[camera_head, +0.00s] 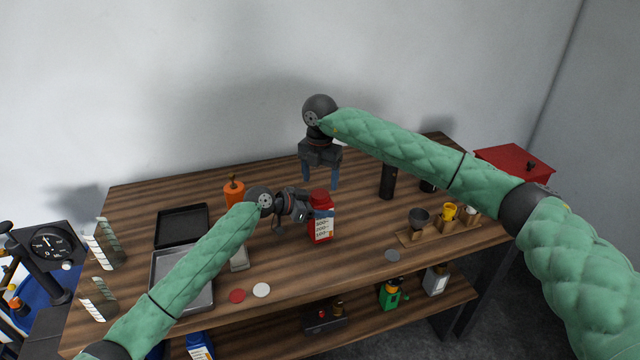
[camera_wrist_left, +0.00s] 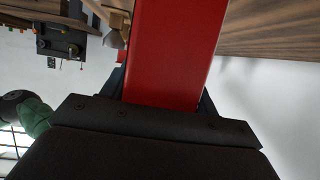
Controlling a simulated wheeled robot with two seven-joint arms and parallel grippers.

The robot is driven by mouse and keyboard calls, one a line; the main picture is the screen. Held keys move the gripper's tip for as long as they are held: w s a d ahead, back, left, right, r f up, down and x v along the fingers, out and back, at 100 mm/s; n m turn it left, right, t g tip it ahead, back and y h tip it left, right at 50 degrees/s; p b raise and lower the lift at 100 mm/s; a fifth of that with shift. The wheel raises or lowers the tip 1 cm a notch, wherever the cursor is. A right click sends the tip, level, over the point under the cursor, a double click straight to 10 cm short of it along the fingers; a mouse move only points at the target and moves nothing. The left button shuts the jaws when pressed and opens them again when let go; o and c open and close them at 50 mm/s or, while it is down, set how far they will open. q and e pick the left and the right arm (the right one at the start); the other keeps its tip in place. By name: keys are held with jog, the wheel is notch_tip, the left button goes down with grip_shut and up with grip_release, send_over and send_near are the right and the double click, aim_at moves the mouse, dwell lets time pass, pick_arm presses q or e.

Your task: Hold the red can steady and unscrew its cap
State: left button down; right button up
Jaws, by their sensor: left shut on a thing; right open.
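The red can (camera_head: 321,228), with a white label on its front, stands on the wooden table. Its red cap (camera_head: 320,196) sits on top. My left gripper (camera_head: 318,213) is shut on the can's upper part from the left. In the left wrist view the can's red side (camera_wrist_left: 172,50) fills the middle, between the fingers. My right gripper (camera_head: 321,179) is open and empty, fingers pointing down, above and behind the can. The can's rear side is hidden.
An orange container (camera_head: 234,192) and metal trays (camera_head: 154,281) are at left. Red and white discs (camera_head: 261,290) lie near the front edge. A black cylinder (camera_head: 387,182) and a wooden rack (camera_head: 428,236) with small cups are at right. A lower shelf (camera_head: 375,317) holds several items.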

pick_arm(q)
jog(key=shift+c, duration=1.6)
grip_release()
